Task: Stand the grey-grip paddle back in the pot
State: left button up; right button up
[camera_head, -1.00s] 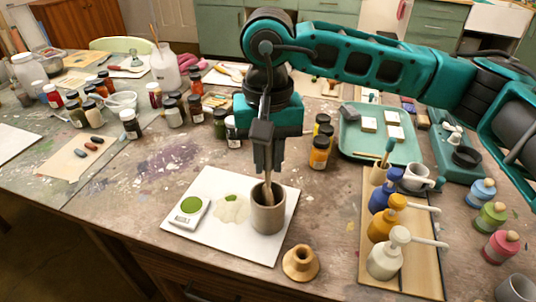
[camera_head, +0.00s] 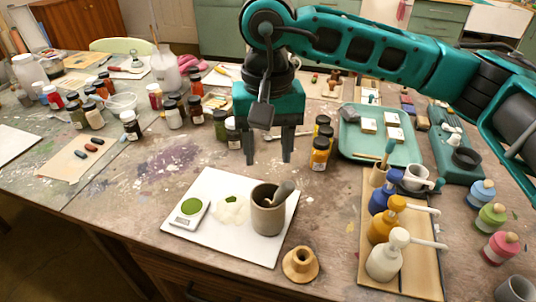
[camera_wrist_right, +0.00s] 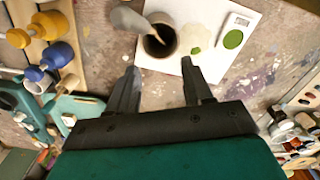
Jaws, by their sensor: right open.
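The grey-brown pot (camera_head: 268,212) stands on the white board (camera_head: 208,228) in the head view. The paddle (camera_head: 284,190) stands in it, leaning right, with its grey grip above the rim; its lower end is hidden inside. In the right wrist view, the grey grip (camera_wrist_right: 128,19) sticks out of the pot (camera_wrist_right: 162,47) toward the left. My right gripper (camera_head: 268,160) is open and empty, above and behind the pot, apart from the paddle. Its two fingers (camera_wrist_right: 162,85) also show spread in the right wrist view. My left gripper is not in view.
A small scale (camera_head: 190,211) with green powder is on the board's left part. A wooden stand (camera_head: 300,264) is in front of the pot. Pump bottles (camera_head: 388,256) stand on a wooden tray at right. Dark jars (camera_head: 220,124) are behind left. Table left of the board is clear.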

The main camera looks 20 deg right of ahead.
notch_tip(320, 180, up, 11)
jog(key=p, duration=0.1)
jog(key=shift+f, duration=0.2)
jog(key=shift+s, duration=0.1)
dwell(0.7)
